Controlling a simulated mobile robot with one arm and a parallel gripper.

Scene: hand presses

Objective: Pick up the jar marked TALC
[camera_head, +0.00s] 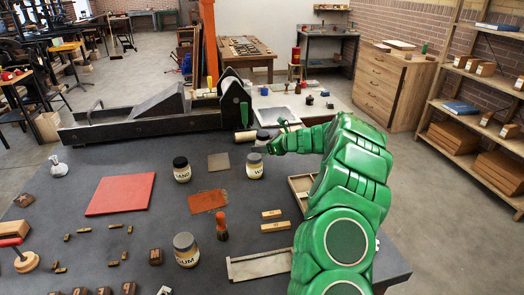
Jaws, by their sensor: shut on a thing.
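My gripper (273,146) is at the end of my green arm, over the far part of the dark table. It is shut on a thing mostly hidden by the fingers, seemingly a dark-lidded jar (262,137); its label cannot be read. I cannot tell whether it is clear of the table. A grey-lidded jar (186,250) nearer the front shows "UM". No readable TALC label shows.
A black hand press (150,122) lies along the far edge. A pale cylinder (245,136) is just left of the gripper. An open tray (301,187) is beside my arm.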

